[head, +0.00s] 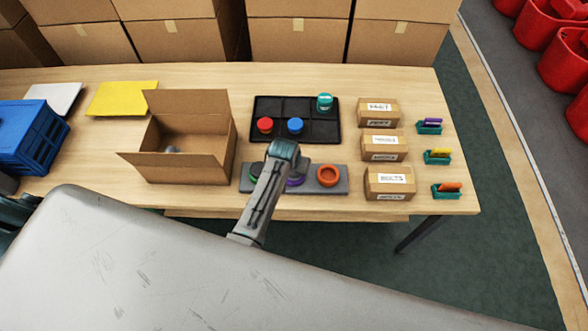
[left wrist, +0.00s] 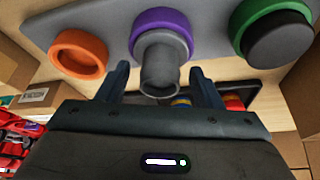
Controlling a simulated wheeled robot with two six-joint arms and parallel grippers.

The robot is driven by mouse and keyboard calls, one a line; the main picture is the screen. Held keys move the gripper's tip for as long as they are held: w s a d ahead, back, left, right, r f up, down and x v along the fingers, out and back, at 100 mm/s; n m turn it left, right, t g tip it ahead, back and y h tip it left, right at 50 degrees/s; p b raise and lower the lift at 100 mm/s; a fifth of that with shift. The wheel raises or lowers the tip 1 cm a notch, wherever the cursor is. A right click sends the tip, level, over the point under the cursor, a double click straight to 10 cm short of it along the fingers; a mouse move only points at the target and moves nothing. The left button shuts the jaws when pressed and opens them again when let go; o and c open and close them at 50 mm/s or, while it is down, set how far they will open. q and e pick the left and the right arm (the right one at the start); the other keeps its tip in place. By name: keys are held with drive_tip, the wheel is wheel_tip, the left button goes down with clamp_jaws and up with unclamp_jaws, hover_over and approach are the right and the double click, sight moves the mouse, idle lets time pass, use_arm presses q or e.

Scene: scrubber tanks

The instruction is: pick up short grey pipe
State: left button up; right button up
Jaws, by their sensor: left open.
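The short grey pipe (left wrist: 160,62) stands in the purple ring (left wrist: 152,18) on the grey holder plate (left wrist: 205,12), its hollow end toward the left wrist camera. My left gripper (left wrist: 159,74) is open, with one finger on each side of the pipe. I cannot tell whether either finger touches it. In the head view my grey arm covers most of the purple ring (head: 295,182) and hides the pipe; the fingers do not show there. My right gripper is not in view.
The plate also has an orange ring (head: 328,176) and a green ring (left wrist: 268,20) with a dark plug. A black tray (head: 320,134) with red, blue and teal pieces lies behind. An open cardboard box (head: 205,172) stands left, small boxes (head: 390,182) right.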

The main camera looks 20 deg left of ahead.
use_arm(q)
drive_tip(key=c, duration=1.2)
drive_tip(key=shift+r, duration=0.15)
drive_tip(key=shift+r+b, duration=0.4)
drive_tip(key=shift+r, duration=0.05)
wheel_tip(320, 180, up, 2)
drive_tip(key=shift+r+b, duration=0.1)
drive_tip(key=shift+b, duration=0.45)
drive_tip(key=s+a+r+b, duration=0.1)
drive_tip(key=s+a+b, duration=0.1)
drive_tip(key=s+a, duration=0.2)
drive_tip(key=s+a+r+b, duration=0.1)
drive_tip(key=s+a, duration=0.2)
drive_tip(key=s, duration=0.7)
drive_tip(key=shift+a+b, duration=0.35)
drive_tip(key=shift+b, duration=0.05)
